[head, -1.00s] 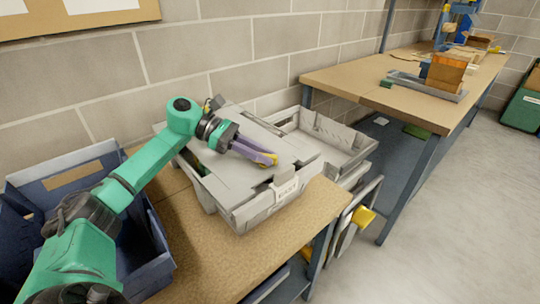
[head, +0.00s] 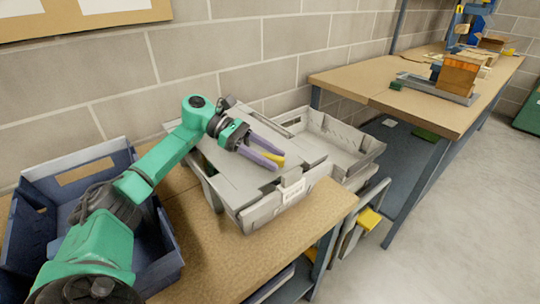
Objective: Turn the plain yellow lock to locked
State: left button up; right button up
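My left gripper (head: 271,157) reaches over the lid of a grey crate (head: 287,196) on the near workbench. Its two purple fingers are parted, with a gap between them. A small yellow piece (head: 272,159) shows between the fingers, low over the lid. It may be the plain yellow lock, but the fingers partly hide it, so I cannot tell its setting or whether they touch it. A second yellow piece (head: 369,220) sits on a grey panel beyond the bench's right edge. My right gripper is not in view.
A dark blue bin (head: 158,255) stands on the left of the near bench (head: 235,255). An open grey crate (head: 345,150) lies behind the lidded one, against the block wall. A second bench (head: 410,105) holds a tray with brown blocks. The floor at right is clear.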

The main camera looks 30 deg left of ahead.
pick_arm(q)
jog(key=shift+a, duration=0.15)
jog(key=b+v, duration=0.1)
jog(key=v, duration=0.8)
jog(key=p+v, duration=0.1)
jog(key=v, duration=0.1)
jog(key=p+v, duration=0.2)
jog(key=shift+r, duration=0.4)
jog(key=shift+a+p, duration=0.3)
jog(key=shift+p, duration=0.25)
jog(key=shift+s+a, duration=0.2)
jog(key=shift+a, duration=0.15)
jog(key=shift+f, duration=0.2)
